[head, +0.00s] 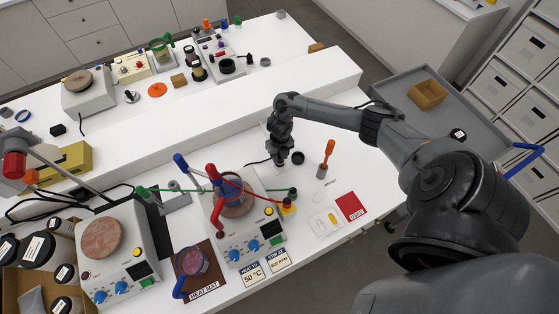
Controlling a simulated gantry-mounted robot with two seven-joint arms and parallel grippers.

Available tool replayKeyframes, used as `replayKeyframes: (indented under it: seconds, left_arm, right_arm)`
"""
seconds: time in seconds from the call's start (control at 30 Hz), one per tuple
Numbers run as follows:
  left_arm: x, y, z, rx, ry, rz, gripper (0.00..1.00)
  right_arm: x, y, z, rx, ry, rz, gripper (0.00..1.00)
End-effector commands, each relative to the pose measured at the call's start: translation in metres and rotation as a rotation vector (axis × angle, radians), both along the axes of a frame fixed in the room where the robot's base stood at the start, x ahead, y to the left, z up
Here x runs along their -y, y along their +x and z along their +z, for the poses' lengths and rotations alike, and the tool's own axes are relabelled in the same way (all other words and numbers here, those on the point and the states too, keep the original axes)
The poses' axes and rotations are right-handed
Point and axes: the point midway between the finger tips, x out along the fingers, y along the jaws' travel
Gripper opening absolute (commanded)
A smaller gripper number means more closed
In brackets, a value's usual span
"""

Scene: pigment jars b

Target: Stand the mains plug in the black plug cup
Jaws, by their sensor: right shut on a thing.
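My right gripper (280,155) points down above the white table, left of a small black cup (298,158). It is shut on the mains plug, which is dark and mostly hidden by the fingers. A thin black cord (258,162) runs left from the fingertips. The black cup, which I take for the plug cup, stands upright just right of the gripper. Whether the plug touches the table cannot be told. My left gripper is not in view.
A hotplate stirrer (250,246) with stand rods and clamps stands in front of the gripper. An orange-handled tool (327,155) stands in a holder to the right. A raised white shelf (215,107) runs behind. A red card (350,206) lies at front right.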

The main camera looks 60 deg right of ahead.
Motion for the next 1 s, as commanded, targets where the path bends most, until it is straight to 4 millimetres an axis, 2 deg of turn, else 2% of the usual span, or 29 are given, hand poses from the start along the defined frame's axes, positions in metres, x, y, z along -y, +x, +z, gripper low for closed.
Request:
replayKeyframes:
  seconds: [0.5,1.0]
  left_arm:
    - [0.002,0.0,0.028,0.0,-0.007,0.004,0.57]
    - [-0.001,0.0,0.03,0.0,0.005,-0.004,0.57]
  right_arm:
    - [0.0,0.0,0.034,0.001,0.001,0.001,0.0]
    - [0.0,0.0,0.037,0.0,0.0,0.002,0.0]
